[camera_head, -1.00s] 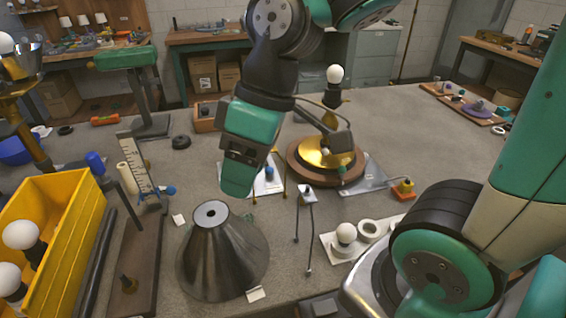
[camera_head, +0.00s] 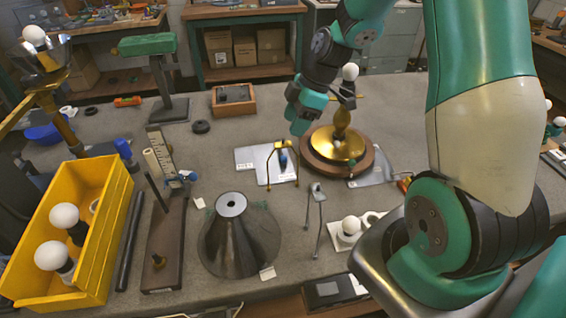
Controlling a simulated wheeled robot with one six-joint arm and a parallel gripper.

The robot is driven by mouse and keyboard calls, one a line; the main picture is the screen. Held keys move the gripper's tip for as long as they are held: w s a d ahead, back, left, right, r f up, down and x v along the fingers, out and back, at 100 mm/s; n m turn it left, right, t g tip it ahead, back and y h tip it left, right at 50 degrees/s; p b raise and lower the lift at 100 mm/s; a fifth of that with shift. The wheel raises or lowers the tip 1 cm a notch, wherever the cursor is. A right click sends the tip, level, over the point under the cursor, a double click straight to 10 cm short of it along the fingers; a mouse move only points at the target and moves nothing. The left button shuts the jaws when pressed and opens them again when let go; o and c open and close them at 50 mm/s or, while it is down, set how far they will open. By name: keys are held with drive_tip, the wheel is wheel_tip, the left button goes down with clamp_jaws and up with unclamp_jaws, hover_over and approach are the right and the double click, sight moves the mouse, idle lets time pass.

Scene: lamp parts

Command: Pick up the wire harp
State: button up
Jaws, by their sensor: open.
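Two thin two-legged wire pieces are in view. A gold one (camera_head: 283,147) stands over a white sheet, left of the lamp base, with a small blue part by it. A grey one (camera_head: 317,190) is nearer me, right of the cone shade. I cannot tell for sure which is the wire harp.
The grey cone shade (camera_head: 240,245), a yellow bin with bulbs (camera_head: 97,262) and a dark board stand with a ruler (camera_head: 166,245) are at left.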

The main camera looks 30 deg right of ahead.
sight(285, 143)
drive_tip(key=shift+p+x, duration=1.2)
drive_tip(key=shift+x, duration=2.5)
drive_tip(key=shift+s+d+f, duration=0.1)
clamp_jaws()
